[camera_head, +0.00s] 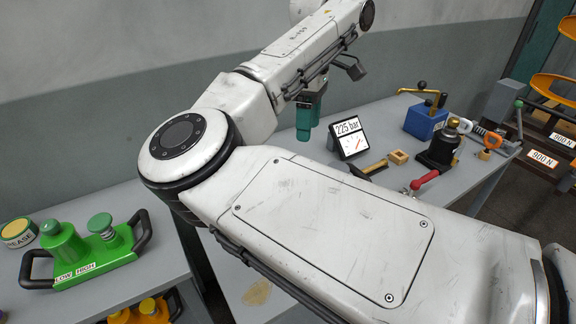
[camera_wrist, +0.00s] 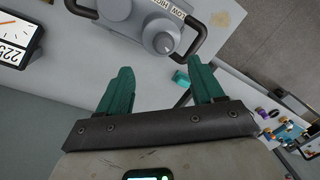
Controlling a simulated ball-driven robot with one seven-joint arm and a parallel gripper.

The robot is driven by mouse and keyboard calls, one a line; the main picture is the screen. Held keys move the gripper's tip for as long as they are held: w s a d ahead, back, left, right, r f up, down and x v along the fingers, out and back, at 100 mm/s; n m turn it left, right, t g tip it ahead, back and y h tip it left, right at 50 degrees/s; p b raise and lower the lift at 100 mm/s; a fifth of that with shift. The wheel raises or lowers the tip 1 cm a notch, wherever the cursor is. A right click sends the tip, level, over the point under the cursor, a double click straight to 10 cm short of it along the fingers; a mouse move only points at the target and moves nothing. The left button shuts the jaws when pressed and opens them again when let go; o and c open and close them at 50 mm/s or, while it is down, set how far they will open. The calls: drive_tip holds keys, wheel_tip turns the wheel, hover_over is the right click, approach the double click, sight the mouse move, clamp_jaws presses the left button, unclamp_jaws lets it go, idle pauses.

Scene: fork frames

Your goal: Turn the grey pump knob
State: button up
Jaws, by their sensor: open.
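The grey pump knob (camera_wrist: 163,42) is a round dial on a grey pump (camera_wrist: 144,14) with dark handles and a LOW/HIGH label, at the top of the wrist view. The pump is cut off by that view's top edge, and my arm hides it in the head view. My gripper (camera_wrist: 165,72) is open, its two teal fingers apart with nothing held between them. The knob appears beyond the fingertips, apart from them. In the head view my gripper (camera_head: 309,115) hangs near the gauge display, partly hidden by my arm.
A gauge display (camera_head: 349,138) reading 225 bar stands on the grey table. A green pump (camera_head: 88,262) with a LOW/HIGH label sits on the left table. A blue box (camera_head: 425,121), a black jack (camera_head: 438,150) and a red-handled tool (camera_head: 424,180) lie to the right.

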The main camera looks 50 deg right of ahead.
drive_tip(key=f, duration=0.3)
drive_tip(key=a+f+p, duration=0.1)
drive_tip(key=f, duration=0.3)
drive_tip(key=f+p, duration=0.1)
drive_tip(key=f, duration=0.2)
drive_tip(key=shift+s+a+f, duration=0.15)
drive_tip(key=shift+a+f, duration=0.15)
drive_tip(key=shift+a, duration=0.05)
drive_tip(key=c, duration=1.1)
drive_tip(key=shift+o, duration=0.2)
